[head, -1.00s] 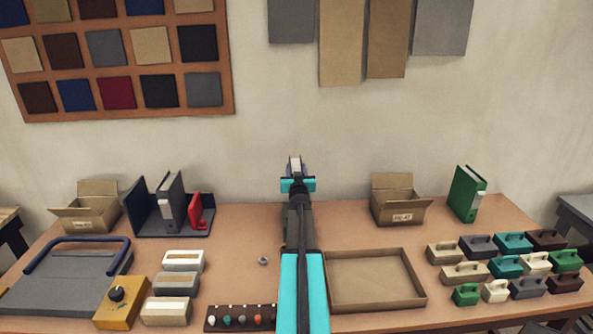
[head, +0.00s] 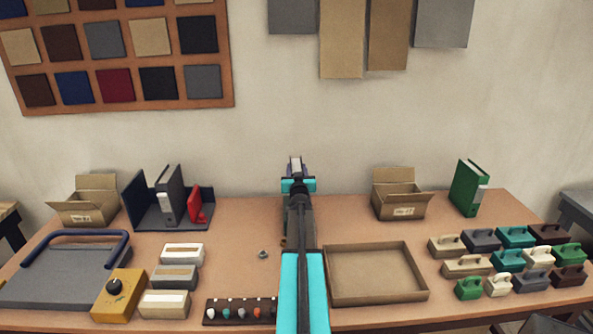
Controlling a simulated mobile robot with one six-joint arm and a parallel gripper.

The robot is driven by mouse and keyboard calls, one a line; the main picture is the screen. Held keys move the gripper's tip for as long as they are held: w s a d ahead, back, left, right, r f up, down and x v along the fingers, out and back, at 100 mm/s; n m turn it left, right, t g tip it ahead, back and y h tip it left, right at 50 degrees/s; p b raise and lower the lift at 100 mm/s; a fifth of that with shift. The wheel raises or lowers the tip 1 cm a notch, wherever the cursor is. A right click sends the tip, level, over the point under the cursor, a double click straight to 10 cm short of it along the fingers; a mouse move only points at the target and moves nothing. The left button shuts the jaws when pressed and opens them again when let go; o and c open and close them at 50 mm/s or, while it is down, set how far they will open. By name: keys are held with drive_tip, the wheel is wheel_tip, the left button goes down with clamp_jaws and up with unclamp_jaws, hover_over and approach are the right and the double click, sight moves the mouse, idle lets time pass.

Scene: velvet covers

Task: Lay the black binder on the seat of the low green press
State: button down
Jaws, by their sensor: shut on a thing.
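My gripper (head: 296,178) is in the middle of the head view, at the far end of my raised arm, in front of the wall. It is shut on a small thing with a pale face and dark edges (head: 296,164). This thing is seen nearly end-on, so I cannot tell whether it is the black binder. A dark grey-black binder with a white label (head: 170,195) stands in the dark rack at the back left, apart from my gripper. I cannot make out for certain a low green press or its seat.
A red item (head: 197,206) stands in the rack (head: 148,222). A shallow tray (head: 423,293) lies right of my arm. Open boxes (head: 85,208) (head: 400,205), a green binder (head: 468,188), handled blocks (head: 468,289), a yellow unit (head: 120,297) and a grey board (head: 65,275) crowd the table.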

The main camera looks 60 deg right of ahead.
drive_tip(key=shift+r, duration=0.1)
drive_tip(key=c, duration=1)
unclamp_jaws()
drive_tip(key=shift+s+a, duration=0.1)
drive_tip(key=shift+b+v, duration=1.2)
drive_tip(key=shift+v, duration=5.6)
